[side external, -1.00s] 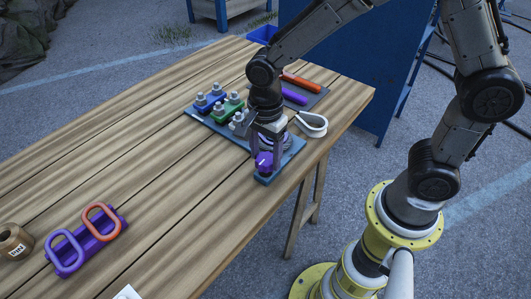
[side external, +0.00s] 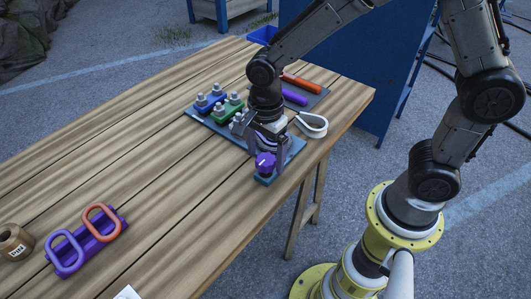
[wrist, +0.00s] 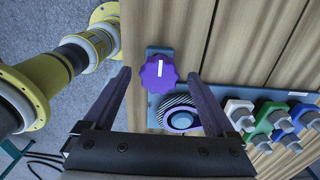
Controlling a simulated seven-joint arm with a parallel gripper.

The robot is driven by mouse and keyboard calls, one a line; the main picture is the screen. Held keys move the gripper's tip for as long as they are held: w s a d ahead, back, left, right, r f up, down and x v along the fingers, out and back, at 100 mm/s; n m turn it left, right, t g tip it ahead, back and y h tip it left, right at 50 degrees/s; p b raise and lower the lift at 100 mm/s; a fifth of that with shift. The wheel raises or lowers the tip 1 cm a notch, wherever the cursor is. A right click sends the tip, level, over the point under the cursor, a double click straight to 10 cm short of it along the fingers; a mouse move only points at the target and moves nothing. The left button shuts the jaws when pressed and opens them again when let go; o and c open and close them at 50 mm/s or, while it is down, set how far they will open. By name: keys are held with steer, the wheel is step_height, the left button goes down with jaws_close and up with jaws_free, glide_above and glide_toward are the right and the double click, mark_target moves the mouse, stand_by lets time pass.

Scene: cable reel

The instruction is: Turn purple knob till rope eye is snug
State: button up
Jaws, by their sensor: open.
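The purple knob (side external: 265,161) sits at the front end of the blue-grey base plate (side external: 290,150). In the wrist view the scalloped knob (wrist: 161,73), with a white mark pointing nearly straight up, lies between my finger tips. My gripper (wrist: 159,76) is open, with a gap on each side of the knob. In the side view my gripper (side external: 266,150) is over the reel end of the plate. A striped reel with a purple ring (wrist: 181,120) is just behind the knob. A white loop (side external: 311,124), possibly the rope eye, lies at the plate's right; its snugness cannot be told.
Blue and green blocks with grey bolts (side external: 218,104) stand on the plate behind my gripper. A dark mat with orange and purple rods (side external: 296,93) lies farther back. A purple holder with loops (side external: 86,240) and a brown spool (side external: 14,242) are far left. The table's middle is clear.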

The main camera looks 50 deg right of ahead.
mark_target(266, 158)
step_height(266, 158, up, 14)
stand_by(0.6)
steer(key=shift+f, duration=0.1)
steer(key=s+d+r+n+t, duration=0.1)
steer(key=s+d+r+t, duration=0.2)
steer(key=s+d+r, duration=0.35)
steer(key=s+d+f+n+t, duration=0.1)
steer(key=s+n, duration=0.3)
steer(key=n, duration=0.4)
steer(key=s+d+f+n+t, duration=0.1)
steer(key=s+d+f+n, duration=0.1)
steer(key=n, duration=0.7)
steer(key=shift+s+d+f+t, duration=0.3)
steer(key=shift+s+f, duration=0.6)
steer(key=shift+s, duration=0.45)
